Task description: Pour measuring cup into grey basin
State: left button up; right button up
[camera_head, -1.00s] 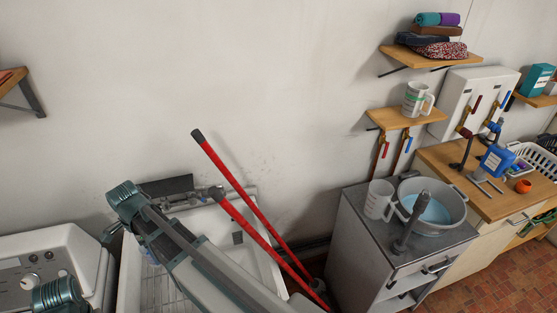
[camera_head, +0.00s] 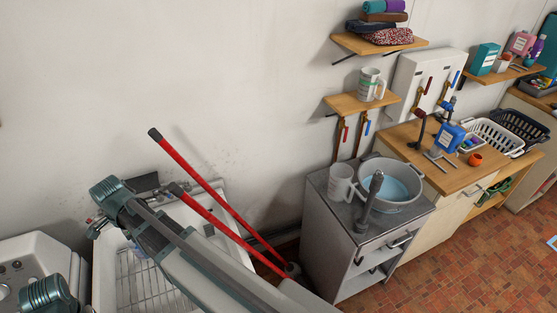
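The grey basin (camera_head: 413,203) sits on top of a small grey cabinet (camera_head: 322,182) at the right and holds pale blue liquid. A white measuring cup (camera_head: 341,183) stands upright on the same cabinet, just left of the basin. Another white cup with green markings (camera_head: 371,84) stands on the small wooden shelf (camera_head: 345,102) above. A dark grey upright rod-like thing (camera_head: 370,205) partly covers the basin's near left side. My arm links cross the lower left, well away from the cups and basin. I make out neither gripper.
A white sink (camera_head: 104,270) with a wire rack is under my arm. Long red handles (camera_head: 195,168) lean across it toward the cabinet.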

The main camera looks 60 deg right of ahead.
aim_at(402, 186)
jog(key=k+l+z, duration=0.4)
jog(key=k+l, duration=0.25)
jog(key=k+l+z, duration=0.15)
jog(key=l, duration=0.3)
jog(key=k+l+z, duration=0.2)
jog(key=l, duration=0.3)
jog(key=l+z, duration=0.15)
jog(key=l, duration=0.3)
jog(key=k+l+z, duration=0.2)
jog(key=l, duration=0.35)
jog(key=i, duration=0.05)
